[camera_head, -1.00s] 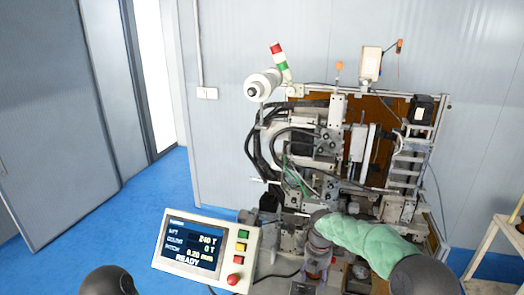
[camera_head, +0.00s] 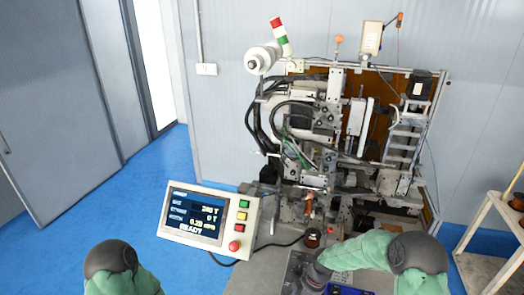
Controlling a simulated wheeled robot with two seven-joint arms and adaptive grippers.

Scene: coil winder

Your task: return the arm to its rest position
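My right arm, in a green sleeve, comes in from the lower right and reaches left over the table at the bottom of the picture. Its end, near the dark panel at the table's front, is partly cut off, so I cannot make out the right gripper's fingers. My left arm shows only as a dark joint and green sleeve at the bottom left; its gripper is outside the picture. The coil winder (camera_head: 318,135) stands against the wall behind the table, with a white wire spool (camera_head: 263,58) at its upper left. The control panel (camera_head: 208,220) has a lit screen reading READY.
The grey table (camera_head: 258,272) shows bare surface at its front left. A small dark round part (camera_head: 312,239) sits below the winder. The blue floor (camera_head: 110,215) is clear at the left. A signal tower (camera_head: 279,36) rises above the spool.

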